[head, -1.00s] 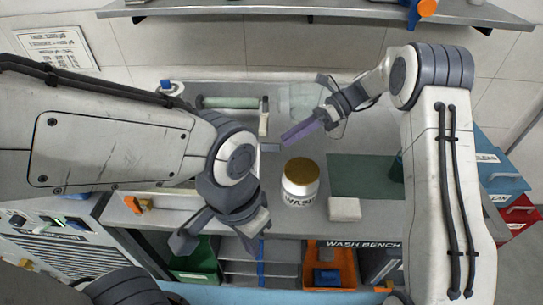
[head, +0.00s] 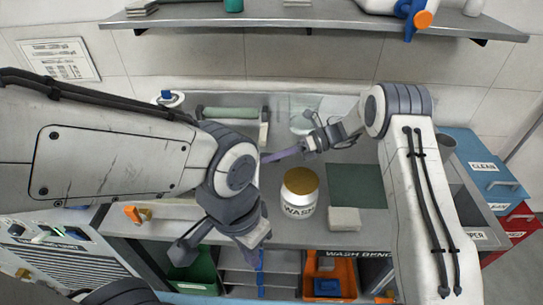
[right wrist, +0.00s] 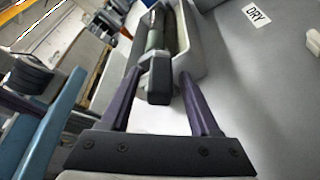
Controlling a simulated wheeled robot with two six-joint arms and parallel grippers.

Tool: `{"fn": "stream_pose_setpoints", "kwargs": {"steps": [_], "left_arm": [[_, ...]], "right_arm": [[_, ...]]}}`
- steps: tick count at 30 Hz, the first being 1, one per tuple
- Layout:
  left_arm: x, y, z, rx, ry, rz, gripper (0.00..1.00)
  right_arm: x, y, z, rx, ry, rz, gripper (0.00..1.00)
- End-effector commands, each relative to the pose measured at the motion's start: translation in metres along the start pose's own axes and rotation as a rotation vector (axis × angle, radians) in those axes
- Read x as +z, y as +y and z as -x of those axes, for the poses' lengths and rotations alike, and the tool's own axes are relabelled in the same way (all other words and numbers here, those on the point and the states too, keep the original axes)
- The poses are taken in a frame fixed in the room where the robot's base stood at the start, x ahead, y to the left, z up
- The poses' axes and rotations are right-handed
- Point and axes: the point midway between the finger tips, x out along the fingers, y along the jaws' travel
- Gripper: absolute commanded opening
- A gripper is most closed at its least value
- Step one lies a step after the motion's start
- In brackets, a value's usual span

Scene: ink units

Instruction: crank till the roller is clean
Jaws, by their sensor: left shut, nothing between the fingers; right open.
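The roller (head: 232,113) is a green cylinder lying across a grey tray at the back left of the bench. It also shows in the right wrist view (right wrist: 155,38), with a dark blocky grip (right wrist: 158,80) at its near end, which looks like the crank handle. My right gripper (head: 268,157) is open beside the roller's right end. In the right wrist view its purple fingers (right wrist: 160,95) stand apart on either side of the dark grip.
A white WASH jar (head: 299,195) with a golden lid stands mid-bench, near a dark green mat (head: 357,185) and a white block (head: 345,219). Green (head: 196,272) and orange (head: 343,268) bins sit below. A shelf (head: 300,17) hangs above the bench.

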Motion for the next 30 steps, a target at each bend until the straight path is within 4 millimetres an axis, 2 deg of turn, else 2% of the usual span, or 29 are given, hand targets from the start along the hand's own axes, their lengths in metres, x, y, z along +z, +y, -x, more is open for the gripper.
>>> {"fn": "stream_pose_setpoints", "kwargs": {"steps": [9, 10, 12, 15, 30], "left_arm": [[0.0000, 0.0000, 0.0006, 0.000, 0.000, 0.000, 0.00], [0.0000, 0.0000, 0.0006, 0.000, 0.000, 0.000, 0.00], [0.0000, 0.0000, 0.0006, 0.000, 0.000, 0.000, 0.00], [0.0000, 0.0001, 0.0006, 0.000, 0.000, 0.000, 0.00], [0.0000, 0.0000, 0.0007, 0.000, 0.000, 0.000, 0.00]], "right_arm": [[-0.0005, -0.0002, -0.0046, 0.000, 0.001, 0.000, 0.62], [-0.0005, -0.0002, -0.0045, 0.000, 0.001, 0.000, 0.59], [-0.0004, -0.0002, -0.0044, 0.000, 0.001, 0.000, 0.32], [-0.0005, -0.0002, -0.0043, 0.000, 0.001, 0.000, 0.00], [-0.0003, -0.0001, -0.0040, 0.000, 0.001, 0.000, 0.00]]}}
